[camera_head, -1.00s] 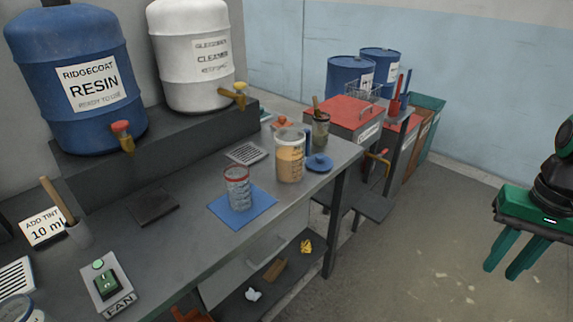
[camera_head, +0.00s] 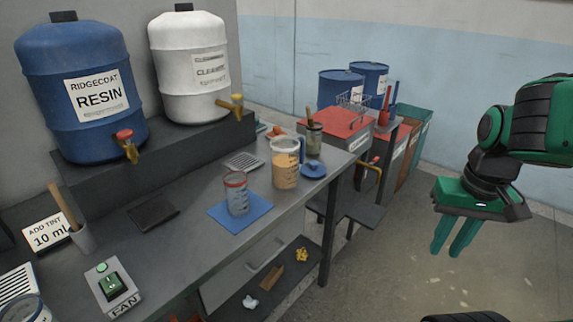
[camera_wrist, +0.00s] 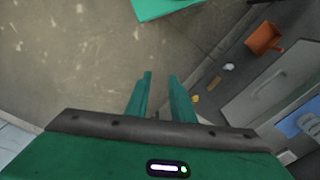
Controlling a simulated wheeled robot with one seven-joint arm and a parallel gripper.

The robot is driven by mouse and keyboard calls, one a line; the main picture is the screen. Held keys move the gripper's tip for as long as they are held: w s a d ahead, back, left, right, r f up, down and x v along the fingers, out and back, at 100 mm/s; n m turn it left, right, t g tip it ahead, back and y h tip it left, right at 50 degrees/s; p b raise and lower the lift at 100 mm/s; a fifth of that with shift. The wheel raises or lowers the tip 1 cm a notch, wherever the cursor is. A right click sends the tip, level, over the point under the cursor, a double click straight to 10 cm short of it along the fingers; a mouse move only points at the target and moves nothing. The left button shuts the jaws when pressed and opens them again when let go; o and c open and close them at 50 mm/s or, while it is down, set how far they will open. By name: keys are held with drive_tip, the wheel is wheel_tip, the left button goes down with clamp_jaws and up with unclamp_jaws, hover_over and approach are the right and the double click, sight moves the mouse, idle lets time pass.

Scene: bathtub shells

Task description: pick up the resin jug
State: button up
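The resin jug appears to be the clear jug with amber liquid and a blue handle on its right (camera_head: 285,163). It stands upright on the grey workbench (camera_head: 185,240), near its right end, behind a blue mat (camera_head: 255,214). A smaller clear cup with a red rim (camera_head: 236,194) stands on that mat. My gripper (camera_head: 447,254) is at the right, over the floor, well apart from the bench and jug. Its green fingers point down, apart and empty. The wrist view shows the fingers (camera_wrist: 160,95) with floor between them; I cannot make out the jug there.
A blue lid (camera_head: 314,170) lies right of the jug, and a dark pot with sticks (camera_head: 314,139) stands behind it. Blue resin (camera_head: 75,105) and white cleaner drums (camera_head: 190,75) stand on a raised shelf. A red-topped cabinet (camera_head: 335,127) is beyond. Floor right of the bench is open.

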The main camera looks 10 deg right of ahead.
drive_tip(key=w+f+n+t, duration=0.2)
drive_tip(key=w+n, duration=0.1)
drive_tip(key=w, duration=0.6)
drive_tip(key=n+t+y, duration=0.6)
drive_tip(key=n+t, duration=0.1)
drive_tip(key=t, duration=0.3)
approach(302, 150)
drive_tip(key=x, duration=0.4)
drive_tip(key=shift+w, duration=0.2)
drive_tip(key=shift+d+x, duration=0.1)
drive_tip(key=shift+x, duration=1.5)
drive_tip(key=shift+d+x, duration=0.15)
drive_tip(key=shift+x, duration=1.45)
drive_tip(key=shift+f, duration=0.2)
clamp_jaws()
